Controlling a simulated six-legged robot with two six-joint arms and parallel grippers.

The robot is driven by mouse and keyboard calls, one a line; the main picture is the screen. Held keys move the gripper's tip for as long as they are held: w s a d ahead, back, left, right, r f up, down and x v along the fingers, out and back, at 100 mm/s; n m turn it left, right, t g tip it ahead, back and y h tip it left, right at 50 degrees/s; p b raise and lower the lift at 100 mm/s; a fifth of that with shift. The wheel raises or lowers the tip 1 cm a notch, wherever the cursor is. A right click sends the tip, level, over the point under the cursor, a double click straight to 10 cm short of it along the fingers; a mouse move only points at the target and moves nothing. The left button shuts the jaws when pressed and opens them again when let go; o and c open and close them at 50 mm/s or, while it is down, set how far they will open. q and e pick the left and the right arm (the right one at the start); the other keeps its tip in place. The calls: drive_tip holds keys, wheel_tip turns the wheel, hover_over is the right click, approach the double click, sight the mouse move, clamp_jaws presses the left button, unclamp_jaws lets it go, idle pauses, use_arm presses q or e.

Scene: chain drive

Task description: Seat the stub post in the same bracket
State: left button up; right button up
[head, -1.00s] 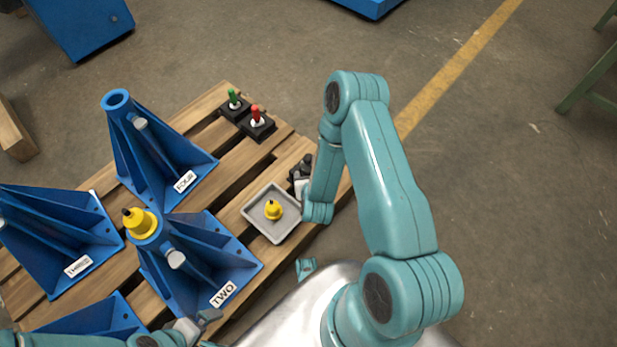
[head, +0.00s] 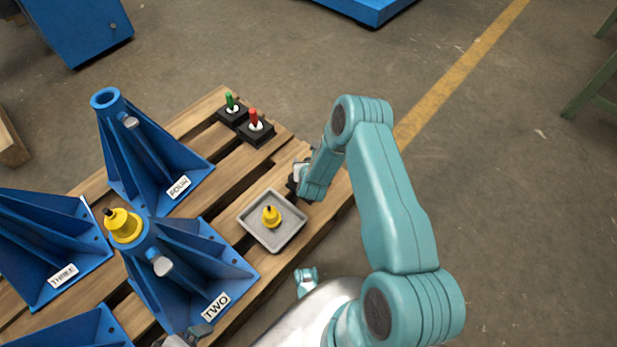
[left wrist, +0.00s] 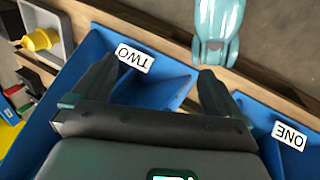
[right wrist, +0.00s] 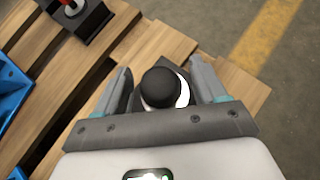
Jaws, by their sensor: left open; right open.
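A small yellow stub post (head: 271,217) with a dark tip stands in a grey tray (head: 291,237) on the pallet. It also shows in the left wrist view (left wrist: 40,40). A larger yellow piece (head: 124,226) with a dark pin sits in the top of the blue bracket labelled TWO (head: 197,272). My right gripper (head: 297,176) is open, its fingers either side of a black-knobbed switch (right wrist: 160,90) beyond the tray; contact cannot be told. My left gripper (head: 183,341) is open and empty at the bottom edge, near bracket TWO; its fingers show in its wrist view (left wrist: 152,82).
Blue brackets FOUR (head: 135,150) and THREE (head: 45,245) stand on the wooden pallet. Bracket ONE (left wrist: 262,115) shows in the left wrist view. Green (head: 231,106) and red (head: 255,124) switches are at the pallet's far edge. Open floor lies to the right.

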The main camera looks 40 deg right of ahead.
drive_tip(key=shift+w+d+f, duration=0.3)
drive_tip(key=shift+w+f, duration=0.05)
clamp_jaws()
drive_tip(key=shift+w+d+r, duration=0.1)
drive_tip(key=shift+r, duration=0.05)
